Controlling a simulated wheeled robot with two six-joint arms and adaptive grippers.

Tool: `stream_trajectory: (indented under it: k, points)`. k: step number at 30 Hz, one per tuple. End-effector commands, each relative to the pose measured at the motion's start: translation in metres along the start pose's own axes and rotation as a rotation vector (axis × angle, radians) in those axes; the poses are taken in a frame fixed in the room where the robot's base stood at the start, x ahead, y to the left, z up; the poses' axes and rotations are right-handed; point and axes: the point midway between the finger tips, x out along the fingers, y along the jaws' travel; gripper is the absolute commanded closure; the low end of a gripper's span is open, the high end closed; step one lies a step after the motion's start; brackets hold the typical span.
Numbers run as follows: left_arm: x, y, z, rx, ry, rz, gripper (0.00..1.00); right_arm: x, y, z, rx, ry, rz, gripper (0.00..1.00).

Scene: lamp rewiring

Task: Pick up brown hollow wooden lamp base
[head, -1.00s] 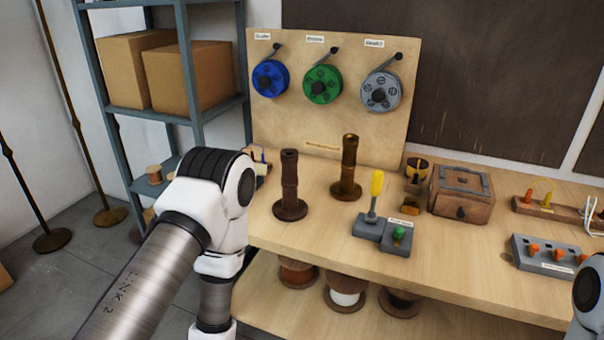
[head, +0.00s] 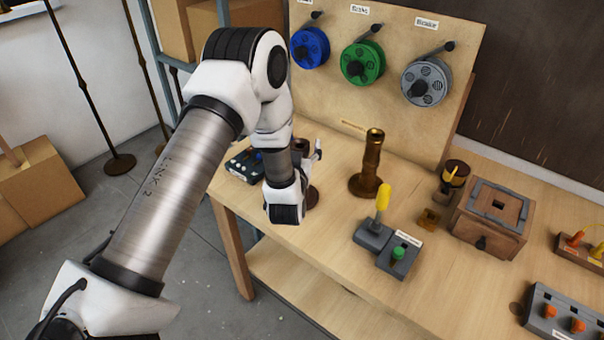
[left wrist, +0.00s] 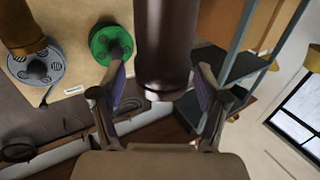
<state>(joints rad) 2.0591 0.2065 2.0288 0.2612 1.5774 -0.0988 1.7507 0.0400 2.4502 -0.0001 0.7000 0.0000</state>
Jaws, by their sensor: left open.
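The dark brown hollow wooden lamp base (head: 301,147) stands on the workbench, mostly hidden behind my left arm in the head view; only bits of its top and foot show. In the left wrist view the dark brown column (left wrist: 165,40) is between the two fingers of my left gripper (left wrist: 160,82). The fingers are apart, with a visible gap on each side of it. A second, bronze-coloured base (head: 371,165) stands upright to the right, and its part shows in the left wrist view (left wrist: 20,28). My right gripper is out of view.
A pegboard behind holds blue (head: 309,47), green (head: 362,63) and grey (head: 424,82) spools. A grey block with a yellow-handled tool (head: 382,202) and a wooden box (head: 492,220) stand to the right. A dark control box (head: 244,166) is left of my gripper.

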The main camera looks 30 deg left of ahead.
Motion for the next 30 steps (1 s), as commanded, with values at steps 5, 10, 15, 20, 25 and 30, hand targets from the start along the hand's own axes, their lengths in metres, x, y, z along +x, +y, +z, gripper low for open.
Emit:
stream_trajectory:
  k: [5, 10, 15, 20, 25, 30]
  points:
    - [0.005, 0.000, 0.002, 0.000, -0.002, 0.001, 0.26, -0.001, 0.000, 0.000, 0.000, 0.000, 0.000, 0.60]
    - [0.005, 0.000, 0.002, 0.000, -0.002, 0.000, 0.61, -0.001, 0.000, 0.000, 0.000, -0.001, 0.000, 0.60]
    - [0.005, 0.000, 0.002, 0.000, -0.002, 0.000, 1.00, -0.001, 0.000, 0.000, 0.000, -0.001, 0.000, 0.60]
    - [0.005, 0.000, 0.001, -0.001, 0.000, 0.001, 1.00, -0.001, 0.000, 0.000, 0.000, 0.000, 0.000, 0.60]
    - [0.006, 0.000, -0.001, -0.001, 0.000, 0.001, 1.00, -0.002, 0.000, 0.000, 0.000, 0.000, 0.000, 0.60]
    - [0.010, 0.003, -0.012, -0.001, 0.001, 0.002, 1.00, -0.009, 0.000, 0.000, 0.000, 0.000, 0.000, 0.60]
